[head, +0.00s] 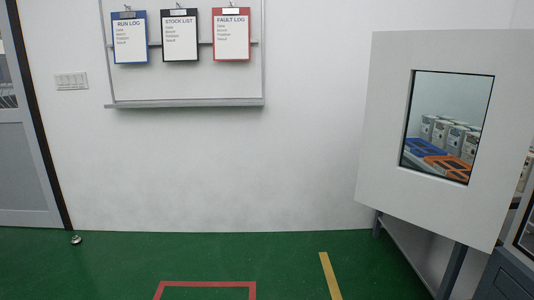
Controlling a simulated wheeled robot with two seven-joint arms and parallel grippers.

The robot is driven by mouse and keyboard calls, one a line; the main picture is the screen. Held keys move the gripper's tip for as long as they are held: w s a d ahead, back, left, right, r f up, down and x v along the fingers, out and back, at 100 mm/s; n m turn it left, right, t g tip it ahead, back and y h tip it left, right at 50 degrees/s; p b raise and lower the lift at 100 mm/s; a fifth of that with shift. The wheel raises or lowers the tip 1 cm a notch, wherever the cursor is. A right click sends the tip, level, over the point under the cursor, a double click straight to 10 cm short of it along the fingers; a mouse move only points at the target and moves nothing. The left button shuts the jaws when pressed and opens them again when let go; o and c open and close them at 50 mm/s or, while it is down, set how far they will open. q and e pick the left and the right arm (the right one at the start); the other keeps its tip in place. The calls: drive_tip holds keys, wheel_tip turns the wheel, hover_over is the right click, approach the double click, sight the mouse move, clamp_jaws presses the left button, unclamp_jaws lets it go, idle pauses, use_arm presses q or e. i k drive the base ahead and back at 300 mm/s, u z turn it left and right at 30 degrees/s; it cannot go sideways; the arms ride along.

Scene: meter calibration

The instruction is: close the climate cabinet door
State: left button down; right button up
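The climate cabinet door (385,130) is a large white panel on the right of the head view. It stands swung open, with a dark-framed window (448,125) in it. Through the window, several grey-white devices and blue and orange trays show. What looks like part of the cabinet (505,278) shows at the lower right edge; most of it is out of frame or hidden by the door. No handle can be made out on the door. Neither of my grippers is in view.
A stand with grey legs (452,271) shows below the door. The green floor (220,258) is open ahead, with a red outline (208,284) and a yellow strip (330,275). A whiteboard (185,83) with clipboards hangs on the wall. Another door (25,170) is at left.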

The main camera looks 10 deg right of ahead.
sight(472, 214)
drive_tip(key=u, duration=0.15)
drive_tip(key=i, duration=2.45)
drive_tip(key=z, duration=1.4)
drive_tip(key=i, duration=1.15)
drive_tip(key=z, duration=1.15)
drive_tip(key=i, duration=0.2)
drive_tip(key=z, duration=0.25)
